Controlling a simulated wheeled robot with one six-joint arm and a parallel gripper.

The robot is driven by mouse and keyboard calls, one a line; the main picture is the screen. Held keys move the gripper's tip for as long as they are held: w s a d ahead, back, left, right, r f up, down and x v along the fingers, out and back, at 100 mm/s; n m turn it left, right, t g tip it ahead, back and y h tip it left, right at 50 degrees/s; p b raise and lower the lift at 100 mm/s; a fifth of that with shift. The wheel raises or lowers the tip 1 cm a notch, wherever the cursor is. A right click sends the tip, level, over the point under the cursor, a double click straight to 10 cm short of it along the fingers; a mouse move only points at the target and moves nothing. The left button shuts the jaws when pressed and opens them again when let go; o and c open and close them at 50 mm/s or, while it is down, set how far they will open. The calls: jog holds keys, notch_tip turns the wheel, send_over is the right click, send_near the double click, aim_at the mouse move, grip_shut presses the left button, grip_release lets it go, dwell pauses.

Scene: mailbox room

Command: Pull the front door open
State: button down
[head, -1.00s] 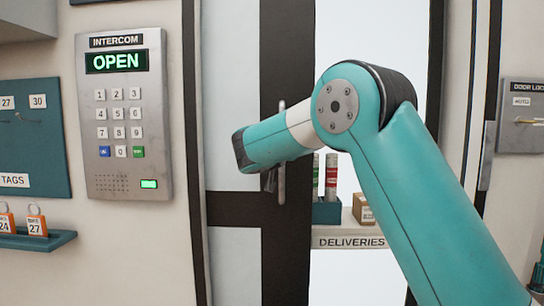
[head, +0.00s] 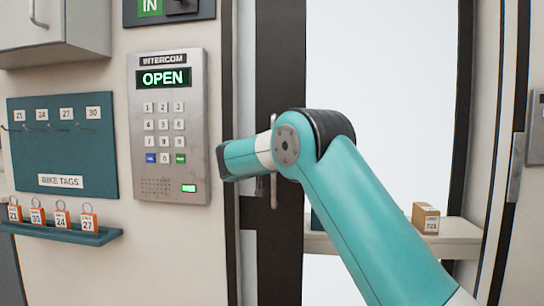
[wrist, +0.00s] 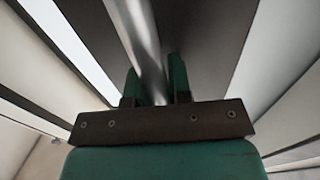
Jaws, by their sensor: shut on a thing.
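The handle (wrist: 137,35) shows clearly in the wrist view as a shiny bar running between my two green fingers. My gripper (wrist: 155,85) is shut on this bar. In the head view my fingers are largely hidden behind my arm.
An intercom (head: 170,125) reading OPEN is on the wall left of the door. A teal shelf with orange tags (head: 70,232) juts out further left.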

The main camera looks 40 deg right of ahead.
jog(key=c, duration=1.3)
grip_release()
jog(key=shift+c, duration=0.2)
jog(key=shift+w+a, duration=0.1)
jog(key=b+v, duration=0.2)
jog(key=v, duration=1.5)
jog(key=shift+s+b, duration=0.25)
jog(key=shift+b, duration=0.15)
jog(key=shift+a, duration=0.1)
